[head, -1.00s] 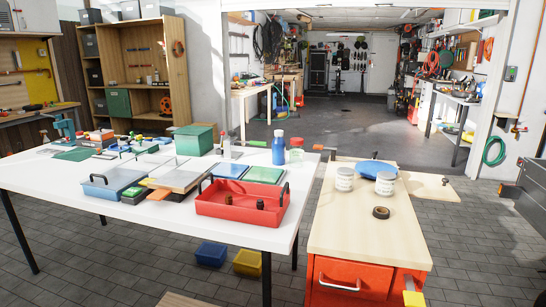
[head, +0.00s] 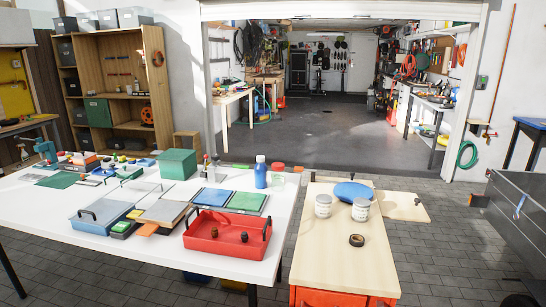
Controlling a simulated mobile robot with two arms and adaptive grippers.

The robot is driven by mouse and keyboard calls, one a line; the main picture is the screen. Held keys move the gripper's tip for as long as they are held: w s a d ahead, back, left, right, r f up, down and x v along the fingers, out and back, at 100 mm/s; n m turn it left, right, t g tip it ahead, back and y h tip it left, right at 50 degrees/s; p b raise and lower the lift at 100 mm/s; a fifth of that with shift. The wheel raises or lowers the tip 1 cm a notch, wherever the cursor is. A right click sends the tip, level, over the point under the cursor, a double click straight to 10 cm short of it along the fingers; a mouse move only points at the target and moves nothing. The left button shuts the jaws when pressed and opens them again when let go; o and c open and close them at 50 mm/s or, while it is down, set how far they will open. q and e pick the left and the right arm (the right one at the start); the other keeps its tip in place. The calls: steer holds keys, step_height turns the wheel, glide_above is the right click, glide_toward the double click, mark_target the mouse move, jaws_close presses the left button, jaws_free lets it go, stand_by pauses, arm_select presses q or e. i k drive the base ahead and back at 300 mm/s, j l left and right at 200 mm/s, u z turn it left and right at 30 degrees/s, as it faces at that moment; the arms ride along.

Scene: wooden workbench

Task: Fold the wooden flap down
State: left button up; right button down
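A light wooden flap (head: 406,207) sticks out to the right from the far end of the wooden workbench (head: 330,265) in the head view. It looks about level with the bench top. Its hinge is too small to make out. A blue rounded object (head: 352,191) and two white cans (head: 323,206) stand on the bench top beside it, and a dark tape roll (head: 357,240) lies nearer. Neither of my grippers shows in the view.
A white table (head: 150,255) with a red tray (head: 228,235), boxes and bottles stands left of the workbench. A grey metal chest (head: 520,225) is at the right edge. Paved floor (head: 450,240) between workbench and chest is clear.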

mark_target(394, 206)
steer(key=i+l, duration=0.15)
steer(key=l, duration=0.15)
steer(key=i+l+u, duration=0.1)
steer(key=l, duration=0.25)
steer(key=i+l, duration=0.15)
steer(key=l, duration=0.2)
steer(key=i+l+u, duration=0.1)
steer(key=l, duration=0.2)
steer(key=i+l, duration=0.15)
steer(key=l, duration=0.2)
